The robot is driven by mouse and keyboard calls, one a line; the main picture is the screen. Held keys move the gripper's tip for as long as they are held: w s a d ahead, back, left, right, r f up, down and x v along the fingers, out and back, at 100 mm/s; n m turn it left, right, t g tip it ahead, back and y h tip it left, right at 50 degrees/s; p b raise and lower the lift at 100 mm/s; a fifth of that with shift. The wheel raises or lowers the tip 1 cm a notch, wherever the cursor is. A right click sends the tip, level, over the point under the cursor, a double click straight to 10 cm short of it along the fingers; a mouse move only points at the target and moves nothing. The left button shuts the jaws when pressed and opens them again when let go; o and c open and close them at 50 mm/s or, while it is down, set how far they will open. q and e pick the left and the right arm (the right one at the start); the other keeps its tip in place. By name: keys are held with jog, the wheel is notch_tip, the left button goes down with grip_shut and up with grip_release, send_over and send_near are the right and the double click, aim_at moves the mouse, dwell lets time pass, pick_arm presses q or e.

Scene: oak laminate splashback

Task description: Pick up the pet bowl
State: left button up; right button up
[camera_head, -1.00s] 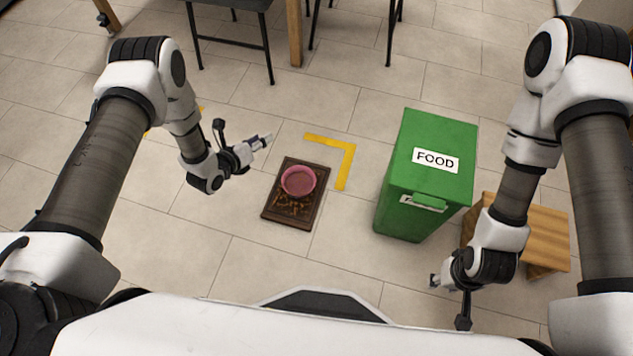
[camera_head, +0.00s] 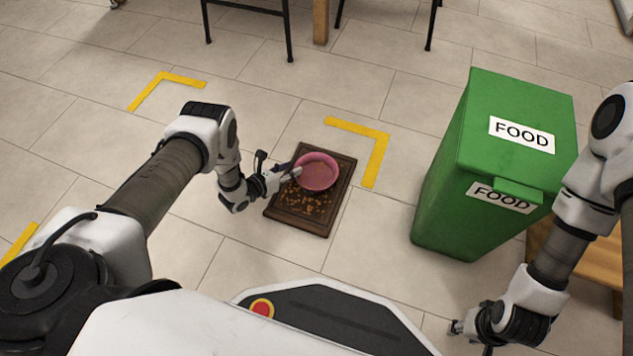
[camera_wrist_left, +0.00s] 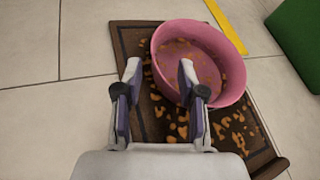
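The pink pet bowl (camera_head: 317,172) stands upright on the far part of a dark brown tray (camera_head: 330,223) on the floor. It also shows in the left wrist view (camera_wrist_left: 226,66), with brown bits inside. My left gripper (camera_head: 287,174) is at the bowl's left side. In the left wrist view the gripper (camera_wrist_left: 159,72) is open, its right fingertip overlapping the bowl's rim and its left fingertip outside the bowl. Whether either finger touches the bowl I cannot tell. My right gripper (camera_head: 462,328) hangs low at the right, far from the bowl; its fingers are too small to read.
Orange-brown kibble (camera_head: 302,202) is scattered on the tray. A green bin (camera_head: 475,165) labelled FOOD stands to the right, with a wooden bench (camera_head: 590,258) beside it. Yellow tape corners (camera_head: 375,160) mark the tiled floor. Chair legs stand at the back.

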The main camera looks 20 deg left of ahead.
aim_at(306, 159)
pick_arm(q)
jog(key=shift+b+x, duration=0.5)
jog(key=shift+x, duration=0.45)
jog(key=b+x, duration=0.4)
jog(key=shift+a+f, duration=0.2)
jog(key=shift+f, duration=0.05)
jog(key=shift+w+d, duration=0.15)
jog(key=shift+w, duration=0.05)
jog(key=shift+r, duration=0.25)
grip_shut()
